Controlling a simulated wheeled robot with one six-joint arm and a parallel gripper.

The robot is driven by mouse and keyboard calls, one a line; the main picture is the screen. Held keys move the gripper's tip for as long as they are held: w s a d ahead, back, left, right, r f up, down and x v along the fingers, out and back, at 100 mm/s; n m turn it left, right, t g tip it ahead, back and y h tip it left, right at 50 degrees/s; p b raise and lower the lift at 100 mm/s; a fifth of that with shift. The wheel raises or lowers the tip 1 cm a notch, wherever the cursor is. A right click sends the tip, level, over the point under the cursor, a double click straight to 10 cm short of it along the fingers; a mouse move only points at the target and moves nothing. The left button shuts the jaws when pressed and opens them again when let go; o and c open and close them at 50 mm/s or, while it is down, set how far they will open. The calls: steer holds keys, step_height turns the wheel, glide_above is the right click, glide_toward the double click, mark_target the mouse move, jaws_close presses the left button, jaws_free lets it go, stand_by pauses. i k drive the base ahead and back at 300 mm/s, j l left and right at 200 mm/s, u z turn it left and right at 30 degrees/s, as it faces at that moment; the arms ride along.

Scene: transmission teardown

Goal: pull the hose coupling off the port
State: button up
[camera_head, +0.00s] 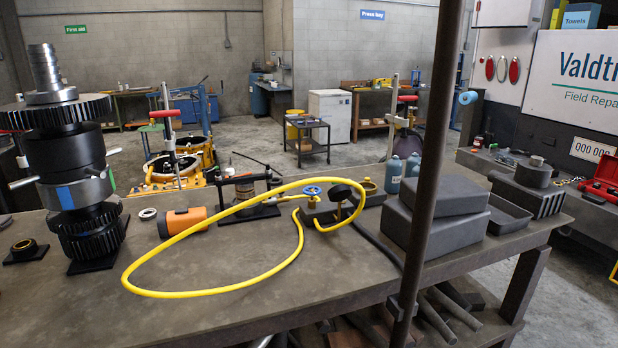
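A yellow hose (205,291) lies in a wide loop on the workbench (250,325). It runs to a small dark block (322,214) with a blue handwheel (312,190) and a round black gauge-like part (341,192). One stretch of hose curves around the gauge-like part. Near the left side of the handwheel the hose meets a small brass-coloured fitting (296,197), which may be the coupling on its port. The parts are too small to tell coupling from port. My gripper is not in view.
A tall dark gear assembly (70,150) stands at the left. Grey boxes (435,228) sit at the right, behind a dark post (425,170). The bench front is mostly clear.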

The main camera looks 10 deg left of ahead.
mark_target(274, 200)
steer(key=i+l+u, duration=0.15)
steer(key=i+l, duration=0.3)
steer(key=i+l+u, duration=0.1)
steer(key=i+l, duration=0.35)
steer(key=l, duration=0.15)
steer(key=i+l+u, duration=0.15)
steer(key=i+l, duration=0.3)
steer(key=l, duration=0.1)
